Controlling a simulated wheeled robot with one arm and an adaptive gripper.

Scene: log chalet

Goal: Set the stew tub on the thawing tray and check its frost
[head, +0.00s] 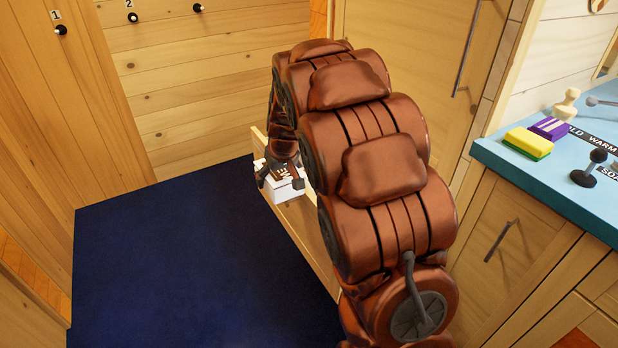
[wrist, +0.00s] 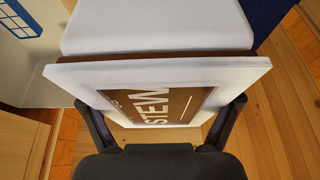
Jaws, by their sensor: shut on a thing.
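The stew tub (wrist: 85,76) is white with a brown label reading "STEW" and fills the middle of the wrist view. My gripper (wrist: 160,110) is shut on it, one dark finger on each side. In the head view, my gripper (head: 280,172) and the small white tub (head: 290,191) are at the inner edge of a pale wooden panel. Whether the tub is lifted clear or touches something below cannot be told. I cannot make out a thawing tray in either view. No frost is discernible on the tub.
A pale wooden panel, perhaps a drawer side (head: 311,240), stands below the tub. Dark blue floor (head: 190,260) lies open at left.

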